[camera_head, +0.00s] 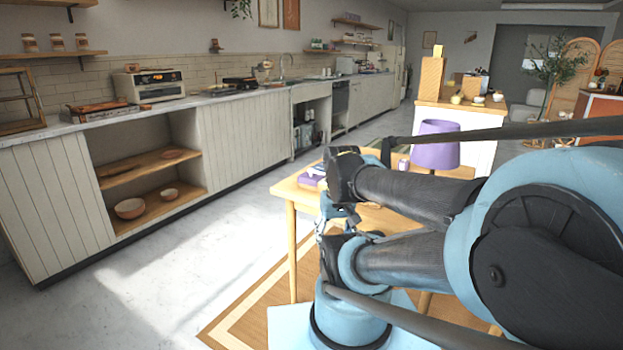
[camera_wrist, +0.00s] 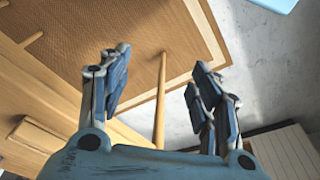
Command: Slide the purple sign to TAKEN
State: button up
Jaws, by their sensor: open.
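I cannot make out a purple sign with a readable TAKEN mark. In the head view a small purple item (camera_head: 308,181) lies on the wooden table (camera_head: 290,190), close to the left of my arm and partly hidden; I cannot tell whether it is the sign. My gripper (camera_wrist: 158,78) is open and empty in the wrist view, its two fingers well apart above a table leg and a rug. No purple thing shows between them. In the head view my arm covers much of the table.
A purple lampshade (camera_head: 436,146) stands behind my arm. A patterned rug (camera_head: 247,310) lies under the table. A long white counter (camera_head: 245,130) runs along the left wall, with bowls on its open shelves. The floor (camera_head: 150,285) between counter and table is clear.

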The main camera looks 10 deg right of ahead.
jog(key=shift+s+r, duration=0.2)
jog(key=shift+s, duration=0.05)
jog(key=c, duration=0.4)
jog(key=shift+s+r, duration=0.1)
jog(key=shift+r, duration=0.2)
jog(key=c, duration=0.5)
jog(key=shift+n, duration=0.5)
jog(key=w+r, duration=0.6)
jog(key=w, duration=0.1)
jog(key=shift+w+a, duration=0.1)
jog(key=shift+a, duration=0.2)
grip_shut()
jog(key=w+r+n, duration=0.1)
jog(key=w+r, duration=0.2)
jog(key=w, duration=0.8)
jog(key=w+a+r+n+t+y, duration=0.1)
jog(key=w+r, duration=0.3)
jog(key=w, duration=0.7)
jog(key=w+r+n, duration=0.1)
jog(key=w+r, duration=0.3)
jog(key=w, duration=0.7)
jog(key=shift+w+a+r+t, duration=0.15)
jog(key=shift+w+r+t, duration=0.05)
jog(key=shift+w+t, duration=0.1)
